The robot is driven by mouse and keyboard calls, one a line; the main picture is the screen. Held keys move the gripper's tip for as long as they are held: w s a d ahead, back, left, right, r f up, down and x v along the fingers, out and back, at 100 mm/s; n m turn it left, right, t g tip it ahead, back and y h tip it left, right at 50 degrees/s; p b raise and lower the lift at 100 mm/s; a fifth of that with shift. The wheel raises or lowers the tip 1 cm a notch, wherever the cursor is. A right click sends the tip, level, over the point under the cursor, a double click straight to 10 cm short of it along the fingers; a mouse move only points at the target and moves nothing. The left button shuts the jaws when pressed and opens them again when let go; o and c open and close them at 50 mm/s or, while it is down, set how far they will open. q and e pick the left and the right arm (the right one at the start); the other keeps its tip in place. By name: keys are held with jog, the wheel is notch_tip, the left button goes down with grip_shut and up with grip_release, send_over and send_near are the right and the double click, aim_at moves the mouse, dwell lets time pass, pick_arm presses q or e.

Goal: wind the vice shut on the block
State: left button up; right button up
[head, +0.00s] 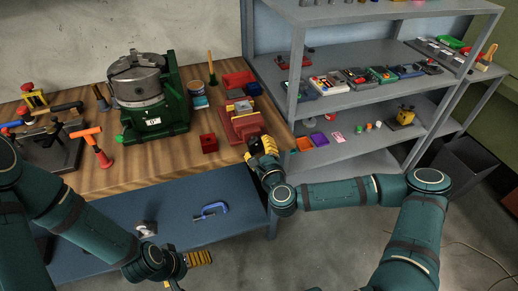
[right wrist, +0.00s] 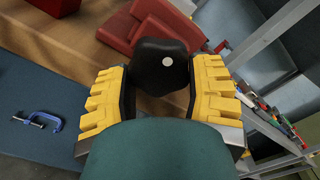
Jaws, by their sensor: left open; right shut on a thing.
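The red vice (head: 243,127) stands at the right front of the wooden bench. A small pale grey block (head: 241,107) shows at the top of its jaws; I cannot tell whether both jaws touch it. My right gripper (head: 262,147) is at the front of the vice, shut on its black handle. In the right wrist view the handle (right wrist: 162,66), with a white dot, sits between the yellow fingers, and the red vice body (right wrist: 150,22) is behind it. My left gripper (head: 187,270) is open and empty, low in front of the lower shelf, away from the vice.
A red open box (head: 209,144) stands just left of the vice. A green machine with a grey chuck (head: 140,80) stands further left. A blue clamp (head: 211,211) lies on the blue lower shelf. Grey shelving (head: 340,105) stands to the right.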

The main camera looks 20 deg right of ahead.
jog(key=shift+s+f+m, duration=0.1)
jog(key=shift+m, duration=0.7)
jog(key=shift+a, duration=0.1)
jog(key=o, duration=1.2)
jog(key=shift+s, duration=0.1)
jog(key=s, duration=0.7)
jog(key=shift+s, duration=0.15)
